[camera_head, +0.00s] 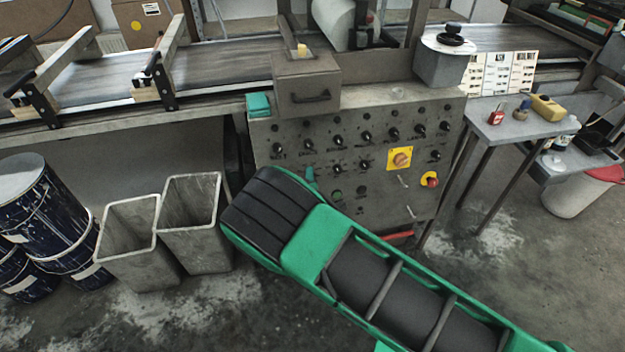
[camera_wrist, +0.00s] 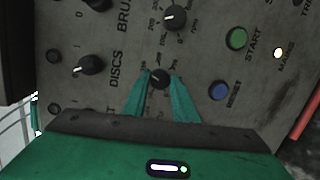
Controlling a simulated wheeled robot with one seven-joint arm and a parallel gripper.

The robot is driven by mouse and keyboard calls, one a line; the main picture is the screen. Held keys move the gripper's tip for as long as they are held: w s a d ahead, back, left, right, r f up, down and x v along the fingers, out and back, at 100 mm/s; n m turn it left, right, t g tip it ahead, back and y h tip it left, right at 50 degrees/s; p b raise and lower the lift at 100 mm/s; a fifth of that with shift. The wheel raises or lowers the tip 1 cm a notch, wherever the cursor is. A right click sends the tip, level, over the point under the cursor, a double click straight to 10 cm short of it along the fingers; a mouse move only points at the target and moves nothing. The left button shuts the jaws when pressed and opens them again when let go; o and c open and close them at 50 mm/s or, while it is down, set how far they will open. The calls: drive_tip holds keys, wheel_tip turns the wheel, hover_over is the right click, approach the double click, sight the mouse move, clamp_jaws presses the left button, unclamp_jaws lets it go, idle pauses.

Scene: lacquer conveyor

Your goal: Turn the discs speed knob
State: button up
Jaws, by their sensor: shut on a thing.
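The discs speed knob (camera_wrist: 160,76) is a small black dial knob with a scale around it, beside the DISCS label in the wrist view. My gripper (camera_wrist: 160,80) has its two green fingers shut on the knob, one on each side. In the head view my green arm reaches to the left part of the grey control panel (camera_head: 285,173). One green fingertip shows there against the panel, and the discs knob is hidden behind my arm.
A neighbouring dial knob (camera_wrist: 175,18), the DISCS switch (camera_wrist: 90,65), a green START button (camera_wrist: 237,38) and a blue RESET button (camera_wrist: 219,91) surround it. A red emergency button (camera_head: 429,180) is on the panel's right. Two grey bins (camera_head: 190,235) stand left of my arm.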

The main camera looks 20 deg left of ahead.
drive_tip(key=shift+w+d+m, duration=0.25)
drive_tip(key=shift+d+m, duration=0.1)
drive_tip(key=shift+m, duration=0.05)
drive_tip(key=o, duration=0.9)
drive_tip(key=shift+c, duration=0.2)
drive_tip(key=shift+o, duration=0.9)
drive_tip(key=shift+s+a, duration=0.1)
drive_tip(key=shift+a, duration=0.1)
drive_tip(key=v, duration=1)
drive_tip(key=shift+s+d, duration=0.2)
drive_tip(key=shift+s, duration=0.1)
drive_tip(key=shift+r, duration=0.1)
